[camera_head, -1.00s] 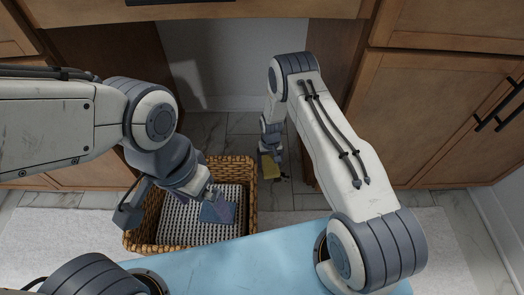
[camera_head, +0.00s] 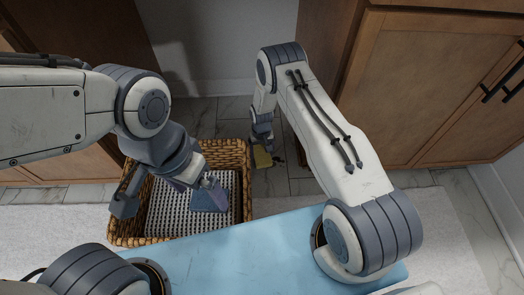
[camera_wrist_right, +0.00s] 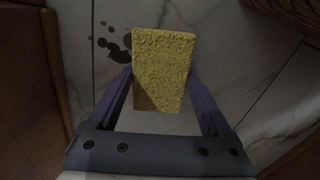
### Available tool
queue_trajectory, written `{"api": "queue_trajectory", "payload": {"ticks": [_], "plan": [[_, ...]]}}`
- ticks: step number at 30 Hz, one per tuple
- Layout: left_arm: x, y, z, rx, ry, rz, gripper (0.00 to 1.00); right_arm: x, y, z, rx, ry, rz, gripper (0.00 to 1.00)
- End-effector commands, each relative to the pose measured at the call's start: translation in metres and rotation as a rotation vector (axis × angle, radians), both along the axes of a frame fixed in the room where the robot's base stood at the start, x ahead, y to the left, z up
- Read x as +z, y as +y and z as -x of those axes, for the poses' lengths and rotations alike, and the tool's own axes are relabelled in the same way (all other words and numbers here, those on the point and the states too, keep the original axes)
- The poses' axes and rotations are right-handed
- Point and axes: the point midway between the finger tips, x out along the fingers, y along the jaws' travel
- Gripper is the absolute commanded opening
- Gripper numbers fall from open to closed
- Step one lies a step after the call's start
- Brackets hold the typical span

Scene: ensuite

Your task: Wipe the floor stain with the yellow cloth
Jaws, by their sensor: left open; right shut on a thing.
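The yellow cloth (camera_wrist_right: 162,68) looks like a thick, rough, rectangular block. My right gripper (camera_wrist_right: 160,95) is shut on it, with a purple finger along each side. In the head view the cloth (camera_head: 263,157) shows small at the end of my right arm, low by the floor. The floor stain (camera_wrist_right: 112,46) is several dark spots on the marble tile, just left of the cloth's far end in the right wrist view; the cloth may hide part of it. My left gripper (camera_head: 203,188) is open over the wicker basket, its fingers partly hidden.
The wicker basket (camera_head: 238,151) with a pale woven lining stands left of my right gripper. Wooden cabinets (camera_head: 440,90) flank a recess with tiled floor (camera_head: 207,115). A pale rug (camera_head: 40,228) lies in front.

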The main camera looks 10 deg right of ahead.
Motion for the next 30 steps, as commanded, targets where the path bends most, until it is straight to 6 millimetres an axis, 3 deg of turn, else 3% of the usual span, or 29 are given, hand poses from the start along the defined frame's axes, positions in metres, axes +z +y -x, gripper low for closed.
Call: {"api": "queue_trajectory", "payload": {"ticks": [30], "plan": [[-0.0068, 0.0000, -0.0001, 0.000, 0.000, 0.000, 1.00, -0.0091, -0.0019, 0.0003, -0.002, 0.000, 0.000, 0.29]]}}
